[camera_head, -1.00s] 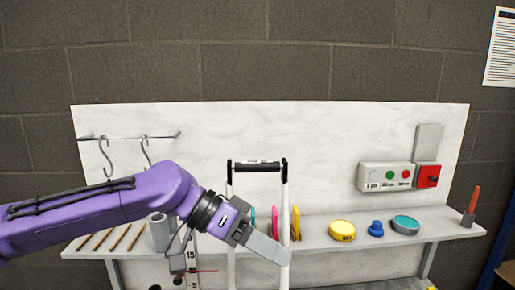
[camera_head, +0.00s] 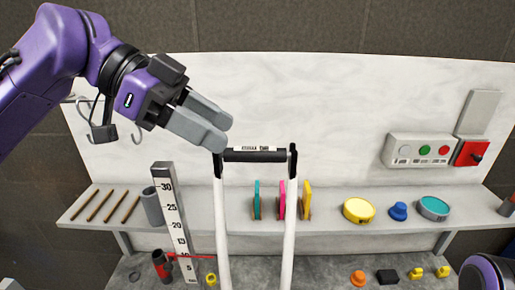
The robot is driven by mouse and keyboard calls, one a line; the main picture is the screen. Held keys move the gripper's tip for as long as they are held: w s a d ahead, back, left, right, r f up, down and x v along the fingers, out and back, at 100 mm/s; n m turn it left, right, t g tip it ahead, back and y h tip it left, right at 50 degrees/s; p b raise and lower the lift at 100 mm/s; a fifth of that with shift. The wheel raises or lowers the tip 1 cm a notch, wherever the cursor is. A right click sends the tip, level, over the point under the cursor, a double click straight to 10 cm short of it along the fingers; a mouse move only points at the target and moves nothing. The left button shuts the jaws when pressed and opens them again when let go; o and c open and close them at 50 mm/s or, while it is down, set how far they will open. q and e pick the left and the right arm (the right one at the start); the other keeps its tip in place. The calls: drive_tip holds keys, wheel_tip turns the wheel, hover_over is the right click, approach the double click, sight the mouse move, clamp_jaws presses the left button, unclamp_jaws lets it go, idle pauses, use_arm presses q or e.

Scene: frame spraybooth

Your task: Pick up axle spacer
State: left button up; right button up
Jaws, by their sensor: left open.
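No part is labelled as the axle spacer, and I cannot tell for sure which one it is. A grey tube (camera_head: 152,207) stands on the shelf at the left, behind the upright ruler. A small dark ring (camera_head: 134,276) lies on the lower bench at the left. My left gripper (camera_head: 222,132) is open and empty. It is raised in front of the white back panel, just above and left of the black handle bar, well above the shelf. My right arm (camera_head: 487,272) shows only at the bottom right corner; its gripper is out of view.
A white frame with a black handle bar (camera_head: 256,156) stands in the middle. A ruler (camera_head: 174,222) stands left of it. The shelf (camera_head: 330,222) holds coloured discs, a yellow tin (camera_head: 358,210) and a blue knob (camera_head: 398,211). Small parts lie on the lower bench (camera_head: 322,268).

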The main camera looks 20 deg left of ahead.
sight(255, 148)
use_arm(q)
drive_tip(key=p+x, duration=0.1)
drive_tip(key=x, duration=0.4)
drive_tip(key=shift+w+d+f, duration=0.2)
drive_tip(key=shift+w+d, duration=0.1)
drive_tip(key=shift+a, duration=0.1)
clamp_jaws()
drive_tip(key=shift+r, duration=0.1)
